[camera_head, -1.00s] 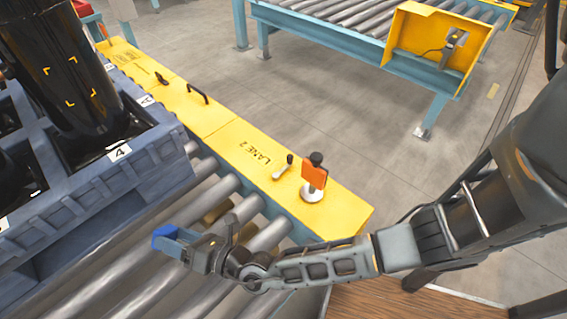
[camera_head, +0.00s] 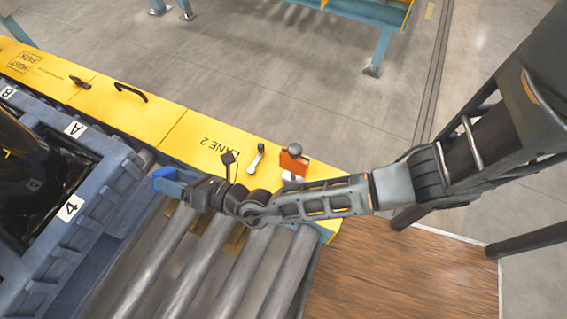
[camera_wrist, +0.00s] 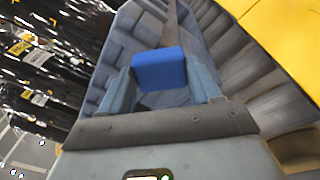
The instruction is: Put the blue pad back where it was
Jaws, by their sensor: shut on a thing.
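The blue pad (camera_head: 167,181) is held at the tip of my gripper (camera_head: 178,187), above the rollers and just right of the crate's near corner in the head view. In the wrist view the blue pad (camera_wrist: 159,69) sits between the two fingers of my gripper (camera_wrist: 164,88), which are shut on it. Behind the pad in the wrist view is the blue-grey crate side (camera_wrist: 120,50). The pad's underside is hidden.
The blue-grey crate (camera_head: 112,205) with label 4 holds a black cylinder (camera_head: 20,165). Metal rollers (camera_head: 205,262) run below my arm. A yellow rail (camera_head: 190,135) carries a black handle (camera_head: 131,92), a small lever (camera_head: 256,157) and an orange block with a knob (camera_head: 293,163).

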